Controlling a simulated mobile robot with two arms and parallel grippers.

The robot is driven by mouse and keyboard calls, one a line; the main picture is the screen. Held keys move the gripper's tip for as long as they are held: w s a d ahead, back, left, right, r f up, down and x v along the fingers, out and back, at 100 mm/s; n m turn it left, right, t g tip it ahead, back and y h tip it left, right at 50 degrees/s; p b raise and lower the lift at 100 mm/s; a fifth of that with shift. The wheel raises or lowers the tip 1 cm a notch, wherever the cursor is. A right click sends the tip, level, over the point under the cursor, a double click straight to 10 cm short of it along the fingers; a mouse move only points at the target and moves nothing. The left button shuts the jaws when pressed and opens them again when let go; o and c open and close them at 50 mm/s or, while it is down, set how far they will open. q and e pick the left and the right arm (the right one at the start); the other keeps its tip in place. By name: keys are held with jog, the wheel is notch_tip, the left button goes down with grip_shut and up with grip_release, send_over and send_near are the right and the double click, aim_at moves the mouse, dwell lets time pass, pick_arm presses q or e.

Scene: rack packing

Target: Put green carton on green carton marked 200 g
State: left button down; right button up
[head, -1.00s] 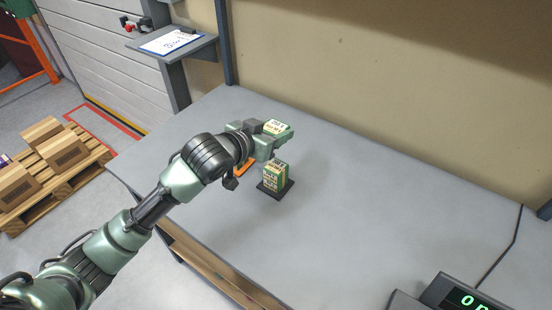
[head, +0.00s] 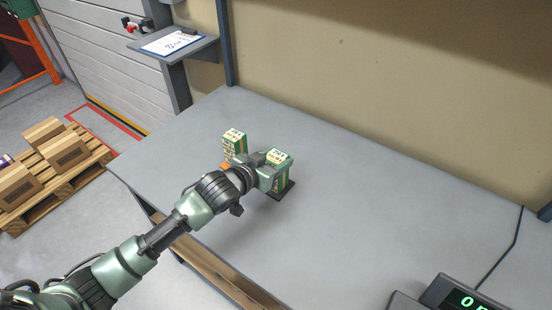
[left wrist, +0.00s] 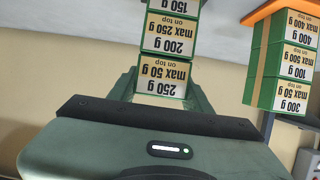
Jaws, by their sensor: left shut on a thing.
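My left gripper (head: 270,172) is shut on a green carton (head: 280,156) with a pale label. In the left wrist view this held carton (left wrist: 163,76) reads 250 g, max 50 g on top, upside down in the picture. Directly under it is the green carton marked 200 g (left wrist: 170,37), in line with it. I cannot tell whether they touch. Below that is a carton marked 150 g (left wrist: 174,6). This stack (head: 284,186) stands on a black base (head: 287,190), partly hidden by my gripper. My right gripper is not in view.
Another green stack (head: 235,141) stands just left of my gripper, on an orange base (left wrist: 275,9). Its cartons read 300 g, 100 g and 400 g. A scale display (head: 465,297) is at front right. The grey table (head: 380,200) is clear between.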

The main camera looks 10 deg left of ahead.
pick_arm(q)
jog(key=c, duration=0.6)
grip_release()
jog(key=shift+f, duration=0.15)
jog(key=shift+c, duration=0.2)
jog(key=shift+s+a+r, duration=0.1)
jog(key=shift+s+r, duration=0.1)
jog(key=v, duration=1.1)
jog(key=shift+s+r+b, duration=0.15)
jog(key=shift+r+b, duration=0.05)
jog(key=shift+b, duration=0.25)
jog(key=shift+a, duration=0.15)
